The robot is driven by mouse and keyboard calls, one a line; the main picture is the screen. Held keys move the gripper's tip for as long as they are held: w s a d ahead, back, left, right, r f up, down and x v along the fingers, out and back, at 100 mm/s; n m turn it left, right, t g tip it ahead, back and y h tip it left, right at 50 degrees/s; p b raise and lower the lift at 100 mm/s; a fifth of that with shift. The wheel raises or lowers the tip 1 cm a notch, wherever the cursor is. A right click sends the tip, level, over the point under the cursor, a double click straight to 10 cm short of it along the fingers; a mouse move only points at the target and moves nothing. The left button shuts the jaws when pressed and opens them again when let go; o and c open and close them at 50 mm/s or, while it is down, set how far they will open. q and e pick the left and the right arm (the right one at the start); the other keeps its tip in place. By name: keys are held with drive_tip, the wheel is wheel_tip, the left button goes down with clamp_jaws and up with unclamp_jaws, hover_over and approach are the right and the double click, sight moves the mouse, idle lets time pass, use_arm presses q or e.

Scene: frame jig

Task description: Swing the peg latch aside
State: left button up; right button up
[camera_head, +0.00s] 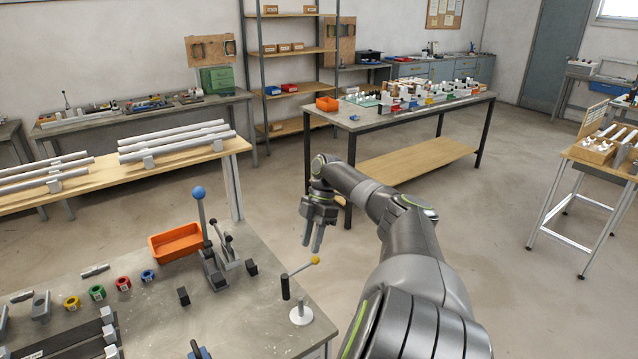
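A small latch (286,285) stands near the right edge of the grey table. It has a dark upright post and a thin arm that slopes up to the right to a yellow ball. A white round base with a short upright peg (301,313) stands just in front of it. My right gripper (312,246) hangs above and behind the yellow ball in the picture, fingers pointing down. Its two fingers are apart with nothing between them. It appears clear of the latch. My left gripper is out of view.
A toggle clamp with a blue ball lever (199,193) stands left of the latch, beside an orange bin (176,242). Coloured rings (97,292) and dark rails (75,340) lie further left. Open floor (275,225) lies beyond the grey table (240,325).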

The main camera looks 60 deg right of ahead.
drive_tip(key=v, duration=1.2)
drive_tip(key=shift+r, duration=0.2)
